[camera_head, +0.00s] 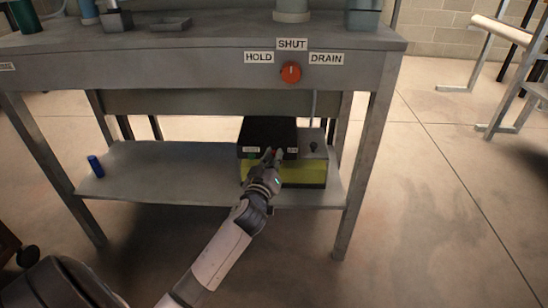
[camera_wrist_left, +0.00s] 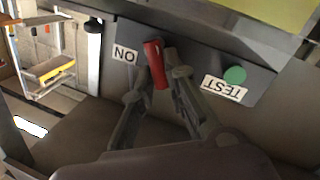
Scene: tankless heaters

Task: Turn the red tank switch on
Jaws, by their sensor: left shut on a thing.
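The red tank switch (camera_wrist_left: 154,64) is a small red lever on the dark front panel of a box (camera_head: 268,132) on the lower shelf. In the left wrist view an ON label (camera_wrist_left: 125,54) lies beside it, upside down. My left gripper (camera_head: 272,155) is at the front of the box, shut on the red switch; the wrist view shows its fingers (camera_wrist_left: 162,70) on either side of the lever. The fingers hide most of the switch in the head view. My right gripper is not in view.
A green button (camera_wrist_left: 235,75) and a TEST label (camera_wrist_left: 225,89) are on the same panel. Above, the bench apron carries an orange-red knob (camera_head: 291,72) with HOLD, SHUT and DRAIN labels.

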